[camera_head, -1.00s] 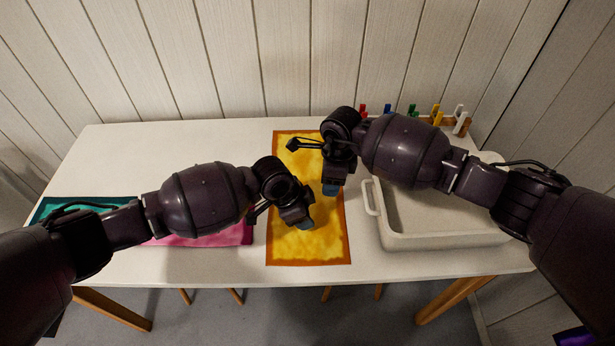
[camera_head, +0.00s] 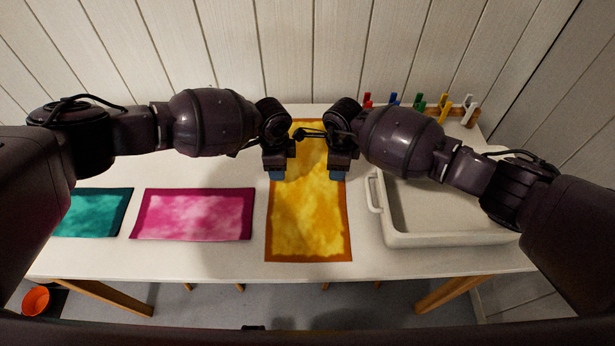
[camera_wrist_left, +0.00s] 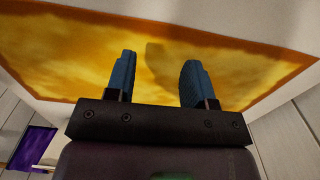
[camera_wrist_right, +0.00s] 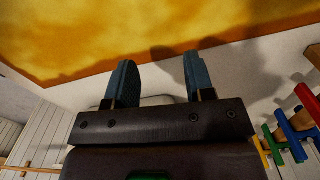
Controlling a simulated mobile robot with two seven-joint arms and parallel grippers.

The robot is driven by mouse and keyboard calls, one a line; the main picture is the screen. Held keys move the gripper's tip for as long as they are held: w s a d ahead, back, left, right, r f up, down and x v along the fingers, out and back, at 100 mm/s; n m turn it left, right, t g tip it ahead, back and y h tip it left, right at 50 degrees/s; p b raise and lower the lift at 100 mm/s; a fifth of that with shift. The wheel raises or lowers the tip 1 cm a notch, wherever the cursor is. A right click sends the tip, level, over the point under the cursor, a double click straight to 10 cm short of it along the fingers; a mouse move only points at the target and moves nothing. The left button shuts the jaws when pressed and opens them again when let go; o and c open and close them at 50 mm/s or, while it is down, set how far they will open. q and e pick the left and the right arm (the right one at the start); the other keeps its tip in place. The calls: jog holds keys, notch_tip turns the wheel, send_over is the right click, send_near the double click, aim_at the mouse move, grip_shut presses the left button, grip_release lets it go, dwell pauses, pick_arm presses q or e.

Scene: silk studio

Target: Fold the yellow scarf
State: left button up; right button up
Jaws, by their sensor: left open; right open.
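The yellow scarf (camera_head: 308,215) with an orange-brown border lies flat and lengthwise on the white table in the head view. Its far part is partly hidden by my arms. My left gripper (camera_head: 277,176) is open over the scarf's left edge; in the left wrist view its blue fingers (camera_wrist_left: 157,80) are apart with scarf beyond them. My right gripper (camera_head: 336,176) is open near the scarf's right edge; in the right wrist view its fingers (camera_wrist_right: 160,82) are apart and empty, near the scarf's border (camera_wrist_right: 75,75). Whether either gripper touches the cloth I cannot tell.
A pink cloth (camera_head: 195,214) and a teal cloth (camera_head: 95,213) lie flat to the left. A white tray (camera_head: 440,240) stands close to the scarf's right. Several coloured pegs (camera_head: 444,107) stand at the back right. The table's front strip is clear.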

pick_arm(q)
jog(key=shift+f, duration=1.6)
pick_arm(e)
jog(key=shift+f, duration=1.6)
pick_arm(q)
jog(key=shift+f, duration=0.15)
jog(key=shift+c, duration=0.2)
pick_arm(e)
jog(key=shift+f, duration=0.15)
jog(key=shift+c, duration=0.2)
pick_arm(q)
grip_shut()
pick_arm(e)
grip_shut()
